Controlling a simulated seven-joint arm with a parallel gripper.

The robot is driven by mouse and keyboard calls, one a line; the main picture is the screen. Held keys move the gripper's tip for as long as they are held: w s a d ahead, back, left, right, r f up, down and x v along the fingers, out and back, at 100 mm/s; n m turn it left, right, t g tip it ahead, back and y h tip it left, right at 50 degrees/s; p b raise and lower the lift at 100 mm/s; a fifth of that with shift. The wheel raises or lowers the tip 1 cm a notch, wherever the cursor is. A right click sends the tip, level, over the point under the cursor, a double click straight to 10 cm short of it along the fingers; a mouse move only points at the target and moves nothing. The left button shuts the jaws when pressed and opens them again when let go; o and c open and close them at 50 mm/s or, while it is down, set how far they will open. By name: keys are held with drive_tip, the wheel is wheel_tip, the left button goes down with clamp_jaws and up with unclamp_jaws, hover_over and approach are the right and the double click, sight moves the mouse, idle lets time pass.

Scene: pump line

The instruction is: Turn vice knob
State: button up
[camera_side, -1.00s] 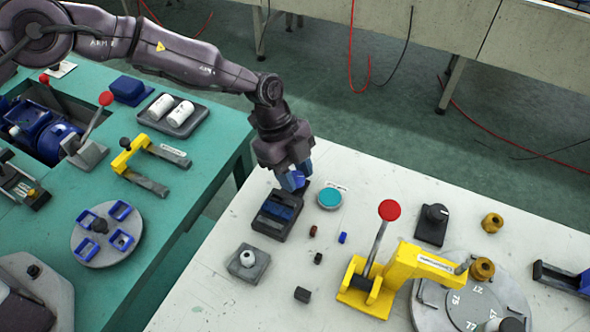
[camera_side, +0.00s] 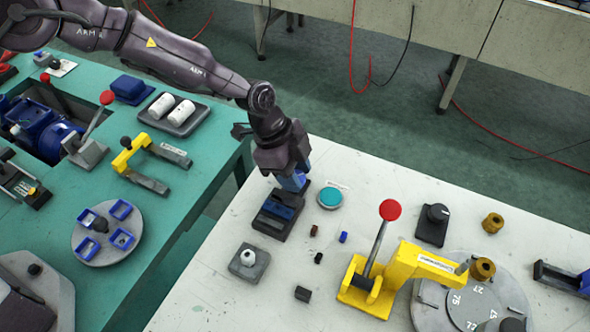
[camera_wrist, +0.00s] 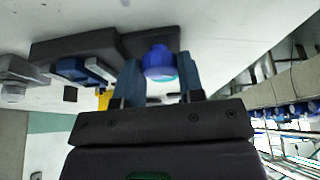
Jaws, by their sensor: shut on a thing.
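The vice (camera_side: 268,226), a dark block with blue jaw parts, sits on the white table near its left edge. It also shows in the wrist view (camera_wrist: 60,48), at the upper left. My gripper (camera_side: 293,184) points down at the vice's far end. In the wrist view, the round blue vice knob (camera_wrist: 158,62) sits between the two blue fingers of my gripper (camera_wrist: 160,76), which are shut on it. The side view hides most of the knob behind the fingers.
A teal disc (camera_side: 331,197) lies close to the right of my gripper. A yellow clamp with a red-knobbed lever (camera_side: 390,210) stands further right. A grey block with a white knob (camera_side: 249,262) is in front of the vice. Small loose parts lie between them.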

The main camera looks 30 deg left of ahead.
drive_tip(key=o, duration=0.6)
